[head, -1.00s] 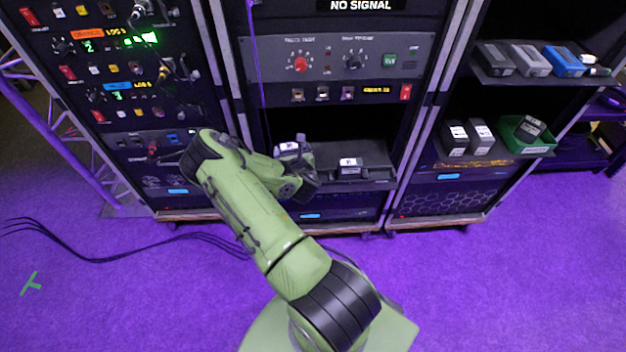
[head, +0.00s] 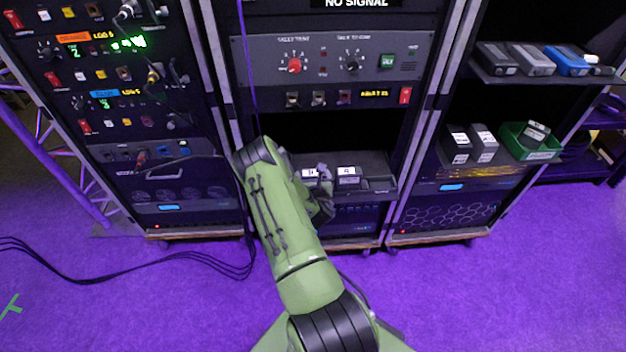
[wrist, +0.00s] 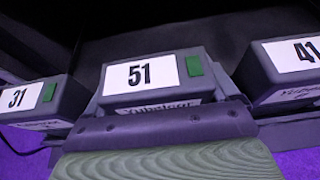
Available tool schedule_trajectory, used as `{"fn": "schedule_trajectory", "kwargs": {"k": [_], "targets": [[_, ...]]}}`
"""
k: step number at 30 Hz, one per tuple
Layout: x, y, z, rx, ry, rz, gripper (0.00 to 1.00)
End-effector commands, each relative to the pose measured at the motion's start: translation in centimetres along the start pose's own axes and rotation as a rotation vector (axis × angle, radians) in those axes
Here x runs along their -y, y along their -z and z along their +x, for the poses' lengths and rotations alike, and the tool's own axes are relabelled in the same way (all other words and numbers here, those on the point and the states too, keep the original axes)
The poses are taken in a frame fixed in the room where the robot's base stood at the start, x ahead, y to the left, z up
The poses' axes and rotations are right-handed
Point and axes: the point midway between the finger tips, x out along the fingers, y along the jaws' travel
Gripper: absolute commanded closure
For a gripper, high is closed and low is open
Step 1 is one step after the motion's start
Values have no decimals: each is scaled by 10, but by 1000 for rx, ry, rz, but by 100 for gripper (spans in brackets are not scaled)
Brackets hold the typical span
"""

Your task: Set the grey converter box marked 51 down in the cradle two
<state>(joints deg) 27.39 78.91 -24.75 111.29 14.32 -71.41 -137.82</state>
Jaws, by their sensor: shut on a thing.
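The grey converter box marked 51 (wrist: 150,76) has a white label and a green patch; it is in the middle of the wrist view, level and label up. In the head view it is the left labelled box (head: 309,174) on the dark cradle tray (head: 381,186). My gripper (head: 322,192) is shut on it; the wrist view shows a ribbed green pad and dark finger part in front of it. The box is between its neighbours, in line with them. Its underside and the cradle floor are hidden, so I cannot tell whether it is seated.
Box 31 (wrist: 40,100) is close on the left and box 41 (wrist: 285,72) close on the right, both in the wrist view. The tray's right end looks empty. A rack panel with knobs (head: 330,62) is above. Boxes and a green bin (head: 530,147) stand in the right rack.

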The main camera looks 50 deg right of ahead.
Motion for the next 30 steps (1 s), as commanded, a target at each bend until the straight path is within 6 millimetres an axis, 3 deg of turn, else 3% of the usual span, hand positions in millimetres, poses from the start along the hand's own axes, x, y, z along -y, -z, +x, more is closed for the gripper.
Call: {"fn": "schedule_trajectory", "kwargs": {"k": [4, 5, 7, 17, 30], "targets": [[0, 2, 1, 1, -1, -2, 54], [0, 3, 1, -1, -1, -1, 11], [0, 2, 1, -1, 0, 0, 0], [0, -1, -5, 1, 2, 1, 0], [-1, 6, -83, 1, -2, 0, 0]]}}
